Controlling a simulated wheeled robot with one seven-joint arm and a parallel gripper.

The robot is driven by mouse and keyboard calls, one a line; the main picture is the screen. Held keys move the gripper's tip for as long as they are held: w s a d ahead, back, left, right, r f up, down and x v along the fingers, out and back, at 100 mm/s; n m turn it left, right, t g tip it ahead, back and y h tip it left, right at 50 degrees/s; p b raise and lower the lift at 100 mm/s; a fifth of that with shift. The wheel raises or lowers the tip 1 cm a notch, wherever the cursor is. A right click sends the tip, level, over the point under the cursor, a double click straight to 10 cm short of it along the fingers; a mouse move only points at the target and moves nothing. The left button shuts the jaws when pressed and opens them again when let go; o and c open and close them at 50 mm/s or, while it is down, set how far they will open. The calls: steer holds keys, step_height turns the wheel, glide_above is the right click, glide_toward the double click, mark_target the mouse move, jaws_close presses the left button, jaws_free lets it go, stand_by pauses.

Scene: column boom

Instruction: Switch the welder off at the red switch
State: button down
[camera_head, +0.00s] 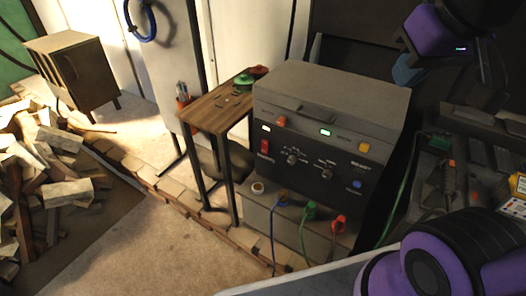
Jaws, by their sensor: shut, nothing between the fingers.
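The welder (325,135) is a large grey box with a dark front panel, standing in the middle of the view. The red switch (264,146) is a small upright rocker at the left end of that panel. A small white light (266,129) glows above it, and a green-white display (325,132) is lit further right. Which way the rocker is tipped is too small to tell. Purple and black parts of my arm show at the upper right and lower right, apart from the switch in the picture. No gripper fingers can be seen.
Blue, green and red plugs with cables (310,212) hang at the welder's lower front. A narrow wooden table (215,112) stands left of it. Firewood (45,180) and a low brick edge (150,178) lie further left. The floor in front is clear. Dark shelving fills the right.

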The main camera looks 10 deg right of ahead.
steer(key=w+a+m+t+y, duration=0.1)
steer(key=w+a, duration=0.4)
steer(key=w, duration=0.6)
steer(key=w+a+m+t+y, duration=0.15)
steer(key=w+a, duration=0.35)
steer(key=w, duration=0.7)
steer(key=w+a+f+m+t+h, duration=0.2)
steer(key=w+a+f, duration=0.3)
steer(key=w+f, duration=0.5)
steer(key=w+a+f+m+t+h, duration=0.15)
steer(key=w+a+f, duration=0.35)
steer(key=w+f, duration=0.5)
step_height(320, 180, down, 21)
steer(key=s+a+m+h, duration=0.1)
steer(key=a+m+h, duration=0.15)
steer(key=h, duration=0.35)
steer(key=s+d+f+h, duration=0.1)
steer(key=s+f+h, duration=0.3)
steer(key=s+f, duration=0.3)
steer(key=shift+d+f+h, duration=0.2)
steer(key=shift+f+h, duration=0.1)
steer(key=shift+f, duration=2)
steer(key=shift+m, duration=0.25)
